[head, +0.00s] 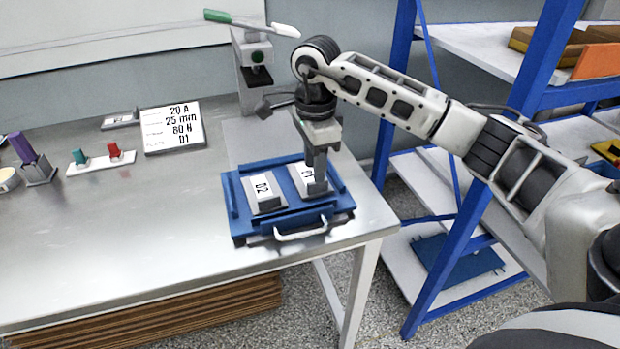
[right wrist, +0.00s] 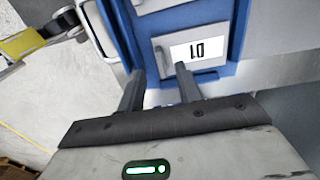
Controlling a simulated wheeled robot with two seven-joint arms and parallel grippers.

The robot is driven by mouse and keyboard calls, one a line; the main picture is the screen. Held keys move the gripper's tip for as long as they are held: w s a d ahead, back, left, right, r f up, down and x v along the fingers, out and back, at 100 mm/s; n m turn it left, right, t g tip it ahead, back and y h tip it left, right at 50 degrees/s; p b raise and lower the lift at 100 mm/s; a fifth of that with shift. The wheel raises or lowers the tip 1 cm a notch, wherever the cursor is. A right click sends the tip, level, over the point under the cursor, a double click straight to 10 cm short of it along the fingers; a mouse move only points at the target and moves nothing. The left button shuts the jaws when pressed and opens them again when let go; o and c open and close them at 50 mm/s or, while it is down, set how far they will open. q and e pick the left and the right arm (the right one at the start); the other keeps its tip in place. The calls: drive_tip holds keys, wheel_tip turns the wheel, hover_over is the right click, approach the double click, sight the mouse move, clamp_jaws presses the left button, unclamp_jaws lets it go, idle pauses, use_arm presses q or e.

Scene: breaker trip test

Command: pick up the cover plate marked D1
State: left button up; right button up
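The cover plate D1 (head: 305,182) is a pale plate with a white label, lying in the right half of a blue tray (head: 240,226) on the bench. It also shows in the right wrist view (right wrist: 207,67), label upside down. Cover plate D2 (head: 264,204) lies beside it on the left. My right gripper (head: 318,186) points down at D1 and hides part of it. In the right wrist view the right gripper (right wrist: 158,75) has its two fingers apart, with the tips near the plate's edge; contact cannot be told. My left gripper is not in view.
A sign (head: 173,127) reading 20 A, 25 mm, 80 N, D1 stands behind the tray. A press with a green-handled lever (head: 252,60) stands at the back. Teal and red switches (head: 101,160) are to the left. A blue-framed shelf (head: 470,205) stands right of the bench.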

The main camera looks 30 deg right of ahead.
sight(309, 173)
wheel_tip(309, 173, down, 5)
drive_tip(key=shift+r, duration=0.15)
clamp_jaws()
